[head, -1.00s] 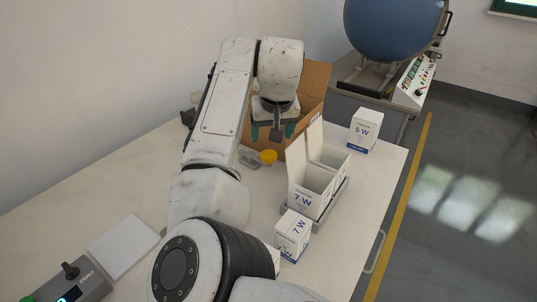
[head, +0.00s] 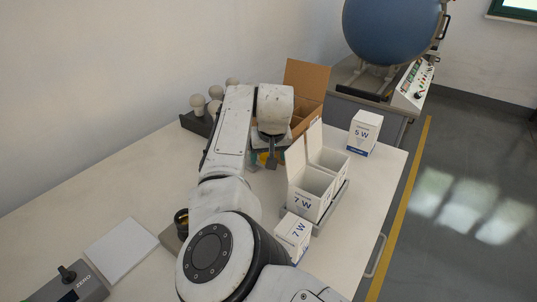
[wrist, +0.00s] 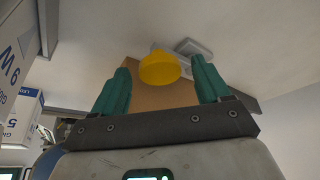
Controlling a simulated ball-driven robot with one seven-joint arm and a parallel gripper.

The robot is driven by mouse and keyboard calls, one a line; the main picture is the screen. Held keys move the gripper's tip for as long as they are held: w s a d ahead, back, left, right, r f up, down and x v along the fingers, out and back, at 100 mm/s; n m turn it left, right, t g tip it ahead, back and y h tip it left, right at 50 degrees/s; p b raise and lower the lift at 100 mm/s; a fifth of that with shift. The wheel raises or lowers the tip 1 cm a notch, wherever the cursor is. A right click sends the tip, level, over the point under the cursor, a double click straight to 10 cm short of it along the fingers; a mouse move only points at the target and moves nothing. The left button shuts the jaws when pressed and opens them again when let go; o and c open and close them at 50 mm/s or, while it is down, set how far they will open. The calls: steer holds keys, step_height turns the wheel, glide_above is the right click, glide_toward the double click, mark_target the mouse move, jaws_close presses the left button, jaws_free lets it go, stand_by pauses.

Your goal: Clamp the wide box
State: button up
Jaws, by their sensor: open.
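My gripper (head: 268,160) is open, its teal fingers pointing down just in front of the open brown cardboard box (head: 306,80). In the wrist view the gap between the fingertips (wrist: 160,85) is empty, with a yellow round piece (wrist: 159,67) beyond it. Two open white boxes stand side by side in a grey tray (head: 338,200) to the right of my gripper; the nearer (head: 308,203) reads 7 W. A closed 7 W box (head: 293,236) stands in front of the tray and a closed 5 W box (head: 364,133) behind it. I cannot tell which is the wide box.
A dark rack (head: 193,123) with several bulbs stands behind my arm. A white pad (head: 120,248) and a grey control box (head: 78,288) lie at the left. A big blue sphere (head: 392,30) stands beyond the table. The table's right edge is close to the tray.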

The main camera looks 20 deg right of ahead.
jaws_close()
stand_by(0.5)
